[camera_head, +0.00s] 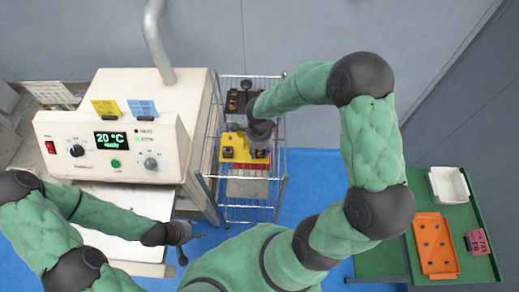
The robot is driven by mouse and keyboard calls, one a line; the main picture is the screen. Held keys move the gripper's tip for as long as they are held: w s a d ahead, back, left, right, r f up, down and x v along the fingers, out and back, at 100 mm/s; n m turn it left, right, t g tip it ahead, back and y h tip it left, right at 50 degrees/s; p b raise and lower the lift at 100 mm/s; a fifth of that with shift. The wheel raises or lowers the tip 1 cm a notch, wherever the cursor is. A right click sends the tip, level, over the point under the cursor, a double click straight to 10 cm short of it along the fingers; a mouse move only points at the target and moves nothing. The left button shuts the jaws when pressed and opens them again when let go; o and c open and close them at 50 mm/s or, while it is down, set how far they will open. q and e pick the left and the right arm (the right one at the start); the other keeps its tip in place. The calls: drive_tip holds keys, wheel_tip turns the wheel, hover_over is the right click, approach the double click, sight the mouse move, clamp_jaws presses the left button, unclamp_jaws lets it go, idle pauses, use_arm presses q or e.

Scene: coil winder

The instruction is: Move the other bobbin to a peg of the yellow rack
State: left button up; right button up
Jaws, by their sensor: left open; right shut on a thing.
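The yellow rack (240,142) stands on the wire shelf unit in the middle of the view. A small dark and brown piece (228,153), perhaps a bobbin, sits at its left end. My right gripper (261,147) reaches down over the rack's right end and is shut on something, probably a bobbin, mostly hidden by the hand. I cannot tell whether that thing is on a peg or above it. My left gripper (192,246) is open and empty, low in front of the white machine.
A dark holder (237,101) with small brown pieces sits behind the yellow rack. A green table (455,183) at right holds an orange tray (420,258), white bin (437,190) and pink tag (477,242).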

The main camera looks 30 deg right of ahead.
drive_tip(key=shift+f+b, duration=0.6)
drive_tip(key=shift+b, duration=0.05)
drive_tip(key=o, duration=1.1)
wheel_tip(320, 180, up, 12)
